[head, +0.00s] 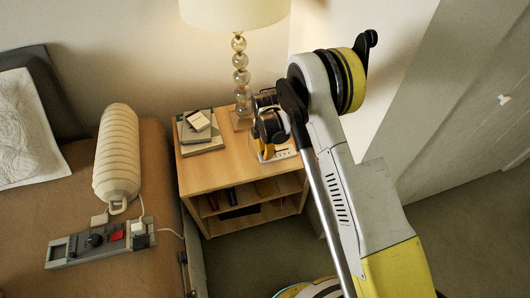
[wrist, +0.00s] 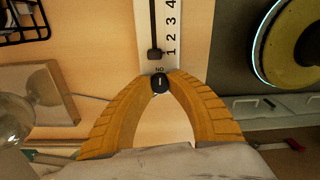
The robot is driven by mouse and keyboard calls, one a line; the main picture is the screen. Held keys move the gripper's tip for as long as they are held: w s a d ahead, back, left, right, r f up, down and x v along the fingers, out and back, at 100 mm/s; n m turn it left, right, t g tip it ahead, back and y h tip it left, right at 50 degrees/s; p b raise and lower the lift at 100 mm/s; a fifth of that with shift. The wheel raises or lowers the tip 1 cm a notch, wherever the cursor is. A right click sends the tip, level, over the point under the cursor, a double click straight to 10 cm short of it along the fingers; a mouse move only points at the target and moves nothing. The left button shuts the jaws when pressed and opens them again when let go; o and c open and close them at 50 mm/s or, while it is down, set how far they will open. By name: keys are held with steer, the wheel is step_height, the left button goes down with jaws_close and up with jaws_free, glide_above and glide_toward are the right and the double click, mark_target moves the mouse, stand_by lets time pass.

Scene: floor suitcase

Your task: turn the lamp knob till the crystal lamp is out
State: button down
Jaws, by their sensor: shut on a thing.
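The crystal lamp (head: 240,75) stands at the back of the wooden nightstand, a stack of clear balls under a cream shade (head: 235,12). The shade looks pale and bright, but I cannot tell surely whether it is lit. In the wrist view a clear ball of the lamp (wrist: 14,118) shows at the left edge. The small black knob (wrist: 160,84) sits at the end of a white panel (wrist: 146,32) with a slider and numbers. My gripper (wrist: 160,80) is shut on the knob, its yellow fingertips touching both sides. In the head view my gripper (head: 265,148) is partly hidden by my arm.
Books (head: 198,132) lie on the nightstand (head: 215,172), left of my gripper. The bed (head: 160,200) at left holds a ribbed cream bolster (head: 118,152) and a grey control strip (head: 100,242). A wall stands close at right. A black wire basket (wrist: 25,20) shows in the wrist view.

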steer(key=m, duration=0.4)
steer(key=shift+m, duration=2.1)
steer(key=c, duration=1.2)
jaws_free()
steer(key=shift+c, duration=0.2)
step_height(320, 180, up, 12)
